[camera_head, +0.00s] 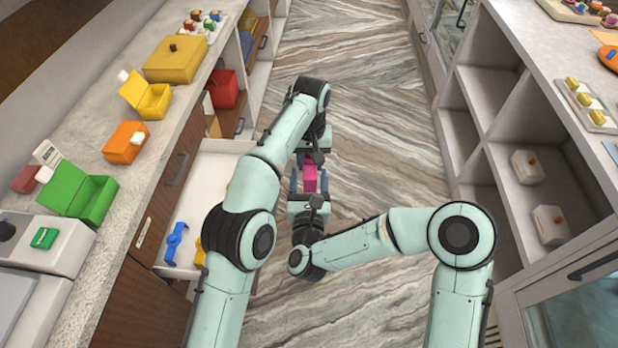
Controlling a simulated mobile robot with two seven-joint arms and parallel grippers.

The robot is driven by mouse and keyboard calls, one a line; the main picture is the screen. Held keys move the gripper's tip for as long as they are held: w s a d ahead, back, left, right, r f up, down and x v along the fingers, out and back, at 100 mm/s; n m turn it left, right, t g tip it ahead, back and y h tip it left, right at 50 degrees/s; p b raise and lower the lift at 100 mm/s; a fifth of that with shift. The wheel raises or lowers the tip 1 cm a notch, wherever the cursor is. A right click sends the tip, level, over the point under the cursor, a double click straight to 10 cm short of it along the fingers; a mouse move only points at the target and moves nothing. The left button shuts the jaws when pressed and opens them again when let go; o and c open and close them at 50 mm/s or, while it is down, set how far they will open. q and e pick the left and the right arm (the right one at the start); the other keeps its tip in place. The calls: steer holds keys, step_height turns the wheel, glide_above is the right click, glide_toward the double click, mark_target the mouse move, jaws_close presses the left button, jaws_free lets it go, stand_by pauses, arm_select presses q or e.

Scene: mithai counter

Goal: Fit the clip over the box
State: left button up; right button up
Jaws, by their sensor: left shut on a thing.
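A small pink box (310,178) is in the air over the aisle, between my two grippers. My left gripper (311,164) reaches it from the far side and is shut on it. My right gripper (309,181) faces it from the near side, its two fingers apart with gaps on either side of the pink box. A blue clip-like piece (175,243) lies in the open white drawer (212,168) at left. A yellow piece (200,252) beside it is partly hidden by my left arm. I cannot tell whether a clip is between the grippers.
The left counter (150,190) holds an open green box (80,195), an orange box (125,142), an open yellow box (148,97) and a large yellow box (175,60). Shelves at right hold two white boxes (527,166). The aisle floor (370,110) is clear.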

steer(key=c, duration=1)
arm_select(q)
steer(key=o, duration=1.1)
